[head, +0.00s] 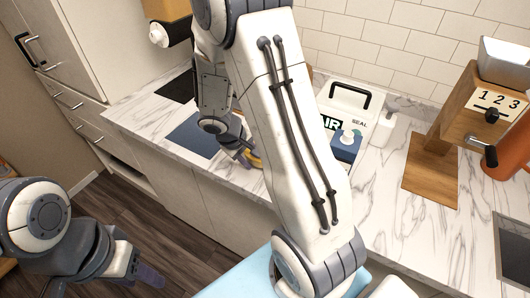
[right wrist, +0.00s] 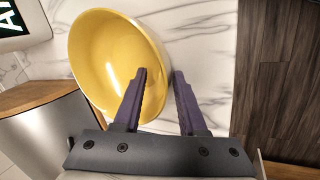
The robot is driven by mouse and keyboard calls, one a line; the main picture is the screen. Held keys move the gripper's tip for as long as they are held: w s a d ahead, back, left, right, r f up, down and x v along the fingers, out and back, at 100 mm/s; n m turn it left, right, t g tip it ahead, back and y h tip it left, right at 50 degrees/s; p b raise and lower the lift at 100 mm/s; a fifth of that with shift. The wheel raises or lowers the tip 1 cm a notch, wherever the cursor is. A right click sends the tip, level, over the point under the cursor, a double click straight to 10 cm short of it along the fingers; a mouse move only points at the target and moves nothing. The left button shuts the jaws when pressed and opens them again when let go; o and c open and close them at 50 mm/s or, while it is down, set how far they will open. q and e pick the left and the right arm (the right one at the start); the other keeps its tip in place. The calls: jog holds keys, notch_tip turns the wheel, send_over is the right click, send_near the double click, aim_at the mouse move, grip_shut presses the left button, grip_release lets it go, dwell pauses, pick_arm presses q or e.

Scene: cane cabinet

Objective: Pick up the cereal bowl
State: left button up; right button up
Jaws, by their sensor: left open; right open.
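The cereal bowl is yellow and glossy. In the right wrist view the bowl (right wrist: 105,50) fills the upper left, its open side facing the camera. My right gripper (right wrist: 159,74) is open with its fingers spread at the bowl's rim: the left finger overlaps the bowl's inside and the right finger is beyond the wall. I cannot tell whether either finger touches it. In the head view only a small yellow part of the bowl (head: 256,161) shows on the counter; my right arm hides the rest. My left gripper (head: 150,277) is low at the left, above the floor, away from the bowl.
The marble counter (head: 385,215) carries a dark blue mat (head: 193,134) left of the bowl. A white container with a black handle (head: 345,100) stands behind my right arm. A wooden dispenser (head: 432,165) stands at the right. The counter's front edge runs close to the bowl.

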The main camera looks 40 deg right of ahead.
grip_shut()
dwell(1.4)
